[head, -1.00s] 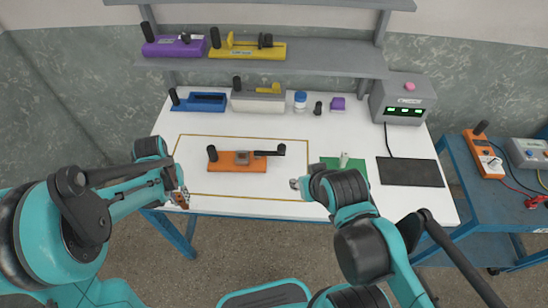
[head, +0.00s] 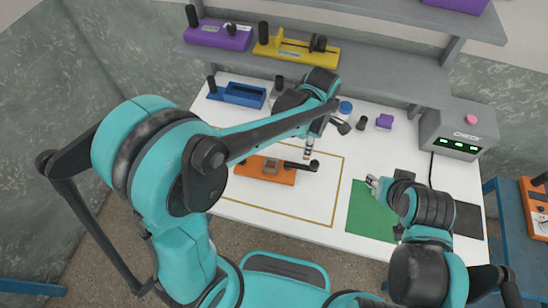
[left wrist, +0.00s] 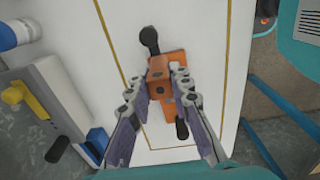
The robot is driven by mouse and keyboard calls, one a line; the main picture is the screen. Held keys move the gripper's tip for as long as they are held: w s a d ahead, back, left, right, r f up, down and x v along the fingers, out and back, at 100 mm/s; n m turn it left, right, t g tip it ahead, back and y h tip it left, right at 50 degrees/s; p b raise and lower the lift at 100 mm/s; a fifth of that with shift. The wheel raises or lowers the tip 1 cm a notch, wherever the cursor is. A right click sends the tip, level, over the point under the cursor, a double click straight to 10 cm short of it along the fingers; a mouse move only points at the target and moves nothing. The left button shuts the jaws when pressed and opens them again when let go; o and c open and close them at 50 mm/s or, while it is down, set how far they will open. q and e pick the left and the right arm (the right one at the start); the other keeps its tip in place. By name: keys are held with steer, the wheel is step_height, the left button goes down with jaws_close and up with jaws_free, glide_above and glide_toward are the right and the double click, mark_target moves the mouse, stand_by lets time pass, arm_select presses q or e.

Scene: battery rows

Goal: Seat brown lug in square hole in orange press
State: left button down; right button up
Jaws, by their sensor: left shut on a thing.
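The orange press (head: 252,168) lies on the white table, with a grey-brown square block on its middle, a black knob at its left end and a dark lever at its right. My left gripper (head: 309,148) is above the table near the press's right end. It is shut on the brown lug (head: 307,155), held apart from the block in the head view. In the left wrist view the lug (left wrist: 160,68) sits between the fingertips (left wrist: 167,78), with the orange press (left wrist: 172,60) below. The square hole is hidden there. My right gripper (head: 374,183) is over the green mat (head: 366,215); its jaws are too small to judge.
A blue fixture (head: 238,95) stands at the back left. A blue-capped jar (head: 345,107) and a purple block (head: 384,121) are behind. A grey check box (head: 460,135) stands at the right. The table front is clear.

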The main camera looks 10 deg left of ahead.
arm_select(q)
steer(key=shift+a+f, duration=0.2)
steer(key=shift+a, duration=0.15)
steer(key=b, duration=0.3)
glide_above(271, 160)
steer(key=s, duration=0.2)
step_height(271, 160, down, 6)
steer(key=f, duration=0.1)
steer(key=f+b, duration=0.1)
steer(key=f, duration=0.1)
steer(key=f+b, duration=0.1)
steer(key=shift+w+d+f, duration=0.2)
steer(key=shift+d+f, duration=0.1)
steer(key=shift+r, duration=0.1)
steer(key=shift+f, duration=0.2)
steer(key=c, duration=1.4)
jaws_free()
steer(key=shift+o, duration=0.2)
steer(key=shift+r, duration=0.1)
